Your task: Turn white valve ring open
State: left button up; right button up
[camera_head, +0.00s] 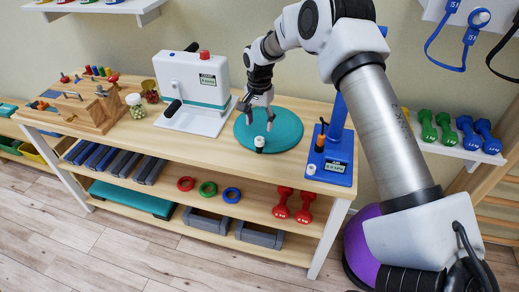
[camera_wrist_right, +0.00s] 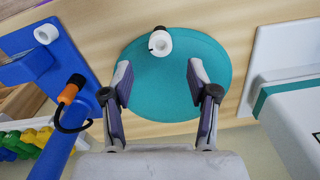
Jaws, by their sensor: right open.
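The white valve ring (camera_head: 260,142) is a small white ring with a dark mark on its side. It stands on the round teal disc (camera_head: 288,133) on the bench top, and shows in the right wrist view (camera_wrist_right: 161,42) near the disc's upper edge. My right gripper (camera_head: 257,104) is open and empty above the disc, pointing down. In the wrist view its two fingers (camera_wrist_right: 158,78) are spread wide, and the ring lies beyond the fingertips, between their lines, apart from both. My left gripper is not in view.
A blue stand (camera_head: 333,155) with an orange-and-black plug (camera_head: 321,139) and a small white ring (camera_head: 311,169) is right of the disc. A white machine (camera_head: 197,82) stands left. A wooden peg board (camera_head: 80,105) is farther left. Dumbbells (camera_head: 443,128) rest on a shelf at right.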

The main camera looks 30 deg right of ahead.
aim_at(260, 138)
jog(key=f, duration=0.3)
jog(key=shift+w+d+f+p, duration=0.25)
jog(key=shift+w+d+p, duration=0.1)
jog(key=shift+w+d, duration=0.05)
jog(key=f, duration=0.3)
jog(key=shift+s+a+f+p, duration=0.3)
jog(key=shift+s+a+f, duration=0.05)
jog(key=shift+s+a, duration=0.05)
jog(key=shift+w+d+f, duration=0.2)
jog(key=shift+f, duration=0.05)
jog(key=shift+s+a+r, duration=0.15)
jog(key=shift+r, duration=0.05)
grip_shut()
